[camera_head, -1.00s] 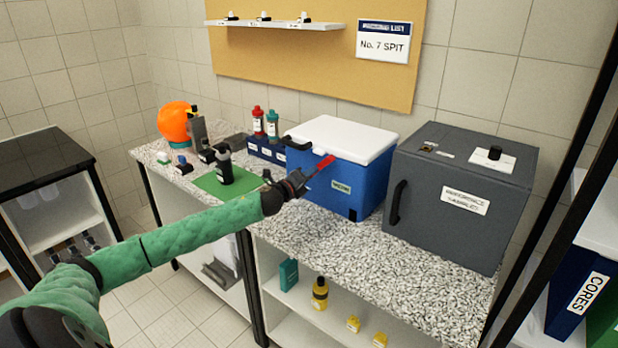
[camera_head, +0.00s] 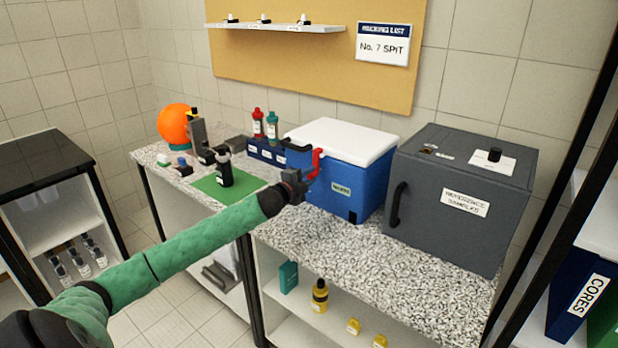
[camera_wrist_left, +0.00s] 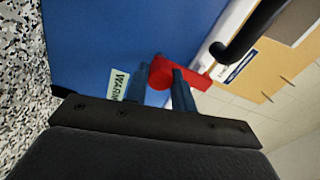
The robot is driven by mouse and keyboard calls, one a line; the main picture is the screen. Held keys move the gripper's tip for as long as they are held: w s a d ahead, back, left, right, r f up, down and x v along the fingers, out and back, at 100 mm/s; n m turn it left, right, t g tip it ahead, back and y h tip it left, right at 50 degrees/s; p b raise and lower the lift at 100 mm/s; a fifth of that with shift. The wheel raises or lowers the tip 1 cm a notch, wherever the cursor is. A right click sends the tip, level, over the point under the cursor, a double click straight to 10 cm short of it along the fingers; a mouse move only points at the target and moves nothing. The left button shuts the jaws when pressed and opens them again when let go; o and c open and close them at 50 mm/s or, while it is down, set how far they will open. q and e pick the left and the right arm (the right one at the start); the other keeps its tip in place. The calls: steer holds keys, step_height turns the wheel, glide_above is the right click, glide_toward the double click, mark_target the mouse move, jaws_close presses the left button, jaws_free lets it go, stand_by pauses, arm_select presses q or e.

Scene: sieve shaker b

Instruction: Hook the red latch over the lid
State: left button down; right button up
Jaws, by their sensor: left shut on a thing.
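The blue cooler box (camera_head: 352,190) with a white lid (camera_head: 346,138) stands on the speckled counter, its lid down. The red latch (camera_head: 316,160) is at the box's front left, standing upright with its top end near the lid's edge. Whether it hooks over the lid I cannot tell. My left gripper (camera_head: 300,182) is at the latch, in front of the box. In the left wrist view my left gripper (camera_wrist_left: 163,80) is shut on the red latch (camera_wrist_left: 190,76), close to the blue wall (camera_wrist_left: 110,45). My right gripper is not in view.
A dark grey cabinet (camera_head: 459,200) stands right of the box. Left are a green mat (camera_head: 218,190) with a black bottle, and red and teal bottles (camera_head: 272,127) behind a blue rack. A black handle (camera_wrist_left: 250,35) juts near the latch. Counter (camera_head: 330,235) in front is clear.

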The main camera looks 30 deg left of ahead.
arm_select(q)
steer(key=shift+a, duration=0.1)
steer(key=shift+n, duration=0.3)
steer(key=c, duration=1.4)
jaws_free()
steer(key=shift+o, duration=1.2)
steer(key=shift+s+f, duration=0.15)
steer(key=shift+s, duration=0.2)
steer(key=s+b, duration=0.3)
steer(key=s, duration=0.4)
steer(key=shift+a, duration=0.35)
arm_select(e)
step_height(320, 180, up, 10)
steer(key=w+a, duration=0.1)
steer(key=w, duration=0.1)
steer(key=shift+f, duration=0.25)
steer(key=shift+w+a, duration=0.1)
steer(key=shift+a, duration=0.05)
